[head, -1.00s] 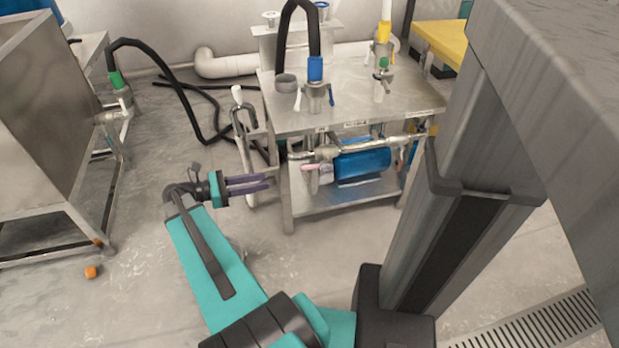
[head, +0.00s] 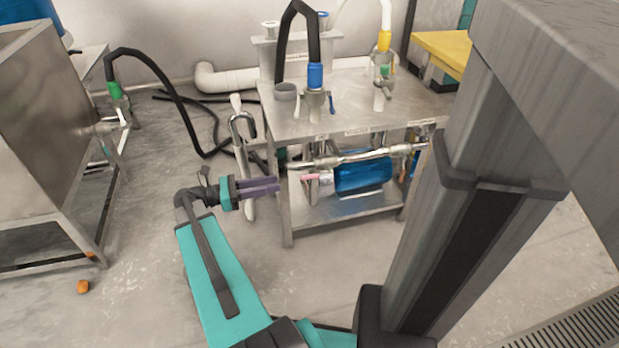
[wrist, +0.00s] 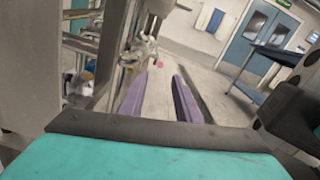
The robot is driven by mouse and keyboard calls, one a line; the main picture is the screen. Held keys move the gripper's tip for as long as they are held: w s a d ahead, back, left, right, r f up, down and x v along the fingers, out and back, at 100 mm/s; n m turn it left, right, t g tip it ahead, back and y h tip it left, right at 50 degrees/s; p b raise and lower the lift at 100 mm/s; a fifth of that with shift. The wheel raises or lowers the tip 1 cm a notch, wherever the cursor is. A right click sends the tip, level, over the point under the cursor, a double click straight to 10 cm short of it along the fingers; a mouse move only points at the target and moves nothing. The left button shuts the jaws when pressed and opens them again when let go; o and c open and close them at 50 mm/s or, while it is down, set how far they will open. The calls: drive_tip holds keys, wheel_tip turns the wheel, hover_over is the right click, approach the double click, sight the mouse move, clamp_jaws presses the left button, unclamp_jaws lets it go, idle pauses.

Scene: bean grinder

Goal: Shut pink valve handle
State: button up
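The pink valve handle (head: 311,177) juts left from the pipework under the front edge of the steel table. It is small and also shows in the wrist view (wrist: 159,65), just beyond the space between my fingers. My gripper (head: 278,187) has purple fingers pointing right towards the handle, slightly left of and below it in the head view. In the wrist view the fingers (wrist: 158,98) are spread apart with nothing between them. The gripper does not appear to touch the handle.
The steel table (head: 290,215) has legs and a lower shelf close to my gripper. A blue cylinder (head: 362,176) lies under the tabletop. A grey hooked pipe (head: 243,130) stands left of the table.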

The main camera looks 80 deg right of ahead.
sight(309, 177)
drive_tip(key=b+x, duration=0.4)
drive_tip(key=x, duration=0.7)
drive_tip(key=shift+s+d+f, duration=0.1)
drive_tip(key=shift+s, duration=0.25)
drive_tip(key=shift+s+d+b, duration=0.35)
drive_tip(key=shift+s, duration=0.3)
clamp_jaws()
